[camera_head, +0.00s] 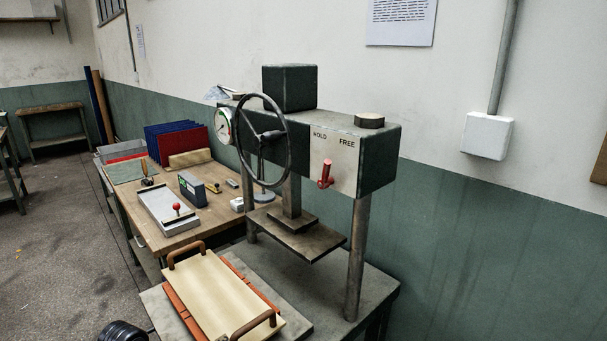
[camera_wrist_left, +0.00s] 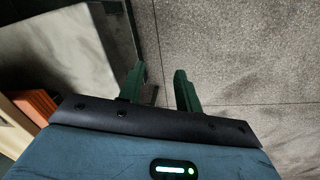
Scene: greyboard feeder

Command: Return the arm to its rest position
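My left gripper (camera_wrist_left: 160,88) shows in the left wrist view. Its two green fingers stand apart with nothing between them, above the speckled grey floor. A pale surface and an orange edge (camera_wrist_left: 37,104) lie to the left of it in that view. In the head view neither gripper can be made out; only a dark rounded part shows at the bottom left edge. My right gripper is not in view.
A press (camera_head: 381,160) with a handwheel (camera_head: 286,136) and red lever (camera_head: 326,175) stands on a grey table (camera_head: 378,290). A cream board with brown handles (camera_head: 222,293) lies before it. A cluttered wooden bench (camera_head: 178,240) stands behind. Floor (camera_head: 50,255) at left is clear.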

